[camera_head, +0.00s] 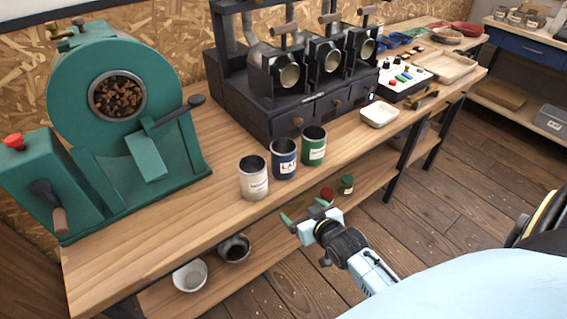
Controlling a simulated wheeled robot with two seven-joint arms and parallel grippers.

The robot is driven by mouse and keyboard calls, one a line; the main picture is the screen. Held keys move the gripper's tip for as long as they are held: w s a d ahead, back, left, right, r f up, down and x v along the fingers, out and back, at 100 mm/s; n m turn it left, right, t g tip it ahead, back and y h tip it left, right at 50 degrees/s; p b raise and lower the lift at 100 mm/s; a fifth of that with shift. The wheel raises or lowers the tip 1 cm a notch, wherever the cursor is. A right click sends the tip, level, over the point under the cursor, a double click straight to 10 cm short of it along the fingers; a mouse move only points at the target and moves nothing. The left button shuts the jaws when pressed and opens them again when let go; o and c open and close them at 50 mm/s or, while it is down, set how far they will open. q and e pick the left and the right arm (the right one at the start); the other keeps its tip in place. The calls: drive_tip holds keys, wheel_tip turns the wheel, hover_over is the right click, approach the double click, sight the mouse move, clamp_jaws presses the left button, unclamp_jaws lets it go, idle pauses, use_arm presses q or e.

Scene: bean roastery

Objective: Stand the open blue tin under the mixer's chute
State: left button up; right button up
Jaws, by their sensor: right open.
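The open blue tin (284,162) stands upright on the wooden bench, between a white tin (254,184) and a green tin (314,152). All three are open at the top and close together near the front edge. The green mixer (90,120) stands at the left, with a round window of beans. Its chute (147,158) slopes down at the front, with bare bench before it. My right gripper (303,210) is open and empty, in front of the bench edge, nearer to me than the tins and apart from them. My left gripper is not in view.
A black roaster (290,90) stands behind the tins. A white dish (380,113) is to their right. The bench (150,240) is clear between mixer and white tin. Bowls (190,275) and small lidded jars (347,185) are on the lower shelf.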

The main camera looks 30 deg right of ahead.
drive_tip(key=t, duration=0.2)
approach(289, 168)
drive_tip(key=b+x, duration=0.1)
drive_tip(key=x, duration=0.6)
drive_tip(key=shift+w, duration=0.15)
drive_tip(key=shift+w+f+b, duration=0.2)
drive_tip(key=shift+w+b, duration=0.15)
drive_tip(key=shift+w, duration=0.2)
drive_tip(key=shift+w+d, duration=0.1)
drive_tip(key=shift+w, duration=0.2)
drive_tip(key=b+x, duration=0.1)
drive_tip(key=x, duration=0.2)
drive_tip(key=shift+w+f, duration=0.25)
drive_tip(key=shift+w, duration=0.05)
drive_tip(key=shift+w+d+f, duration=0.1)
drive_tip(key=shift+w, duration=0.35)
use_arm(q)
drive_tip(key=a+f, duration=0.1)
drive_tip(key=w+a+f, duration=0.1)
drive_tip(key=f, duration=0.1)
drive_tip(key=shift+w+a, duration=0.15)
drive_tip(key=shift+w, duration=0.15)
use_arm(e)
drive_tip(key=c, duration=1.2)
